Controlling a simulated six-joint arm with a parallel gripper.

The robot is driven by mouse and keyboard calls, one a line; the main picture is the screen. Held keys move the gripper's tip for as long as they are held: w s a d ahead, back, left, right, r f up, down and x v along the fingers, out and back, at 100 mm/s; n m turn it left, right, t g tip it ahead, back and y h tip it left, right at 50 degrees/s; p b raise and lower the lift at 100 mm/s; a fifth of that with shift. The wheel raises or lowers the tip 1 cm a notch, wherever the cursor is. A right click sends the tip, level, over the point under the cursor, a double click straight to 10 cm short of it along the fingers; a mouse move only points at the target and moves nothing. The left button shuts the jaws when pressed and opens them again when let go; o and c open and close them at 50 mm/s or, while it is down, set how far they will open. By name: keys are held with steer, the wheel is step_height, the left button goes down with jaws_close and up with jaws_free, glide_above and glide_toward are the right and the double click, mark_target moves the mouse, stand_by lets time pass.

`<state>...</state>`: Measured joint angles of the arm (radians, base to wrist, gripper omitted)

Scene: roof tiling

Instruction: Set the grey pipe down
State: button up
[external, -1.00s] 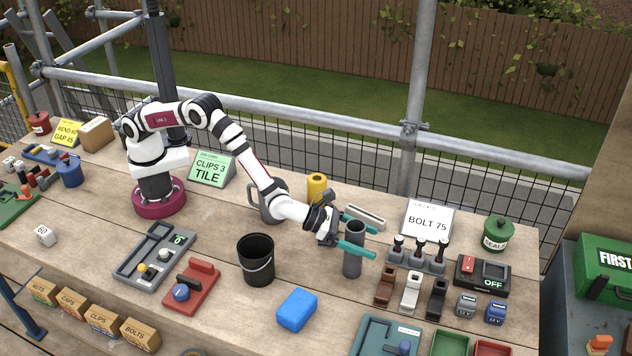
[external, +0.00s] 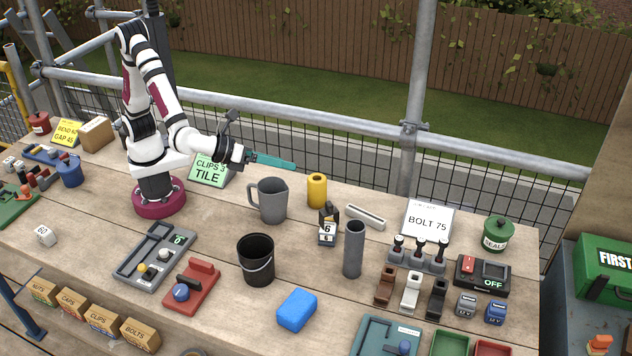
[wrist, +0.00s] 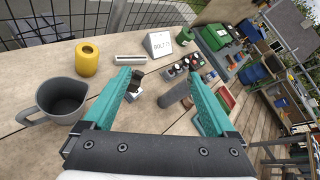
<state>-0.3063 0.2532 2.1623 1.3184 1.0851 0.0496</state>
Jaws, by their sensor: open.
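The grey pipe (external: 353,249) stands upright on the wooden table, right of the black bucket, in the external view. In the wrist view the grey pipe (wrist: 176,94) shows beyond and between my gripper's fingers, apart from them. My gripper (external: 290,165) is up and to the left of the pipe, raised above the table near the grey jug. Its teal fingers (wrist: 160,85) are spread apart in the wrist view, with nothing held between them.
A grey jug (external: 273,201), a yellow roll (external: 317,190) and a small black-and-white counter (external: 327,228) stand behind the pipe. The black bucket (external: 256,262) and blue block (external: 297,310) are to its left. Several levers (external: 420,252) are to its right.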

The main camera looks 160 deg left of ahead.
steer(key=s+d+f+n+g+h, duration=0.1)
steer(key=s+d+n+h, duration=0.3)
steer(key=s+d, duration=0.6)
steer(key=s+d+f+n+g+h, duration=0.1)
steer(key=s+d+f+n+h, duration=0.2)
steer(key=s+d, duration=0.7)
steer(key=d+n+h, duration=0.2)
steer(key=d+h, duration=0.2)
steer(key=d, duration=0.2)
steer(key=shift+s, duration=0.3)
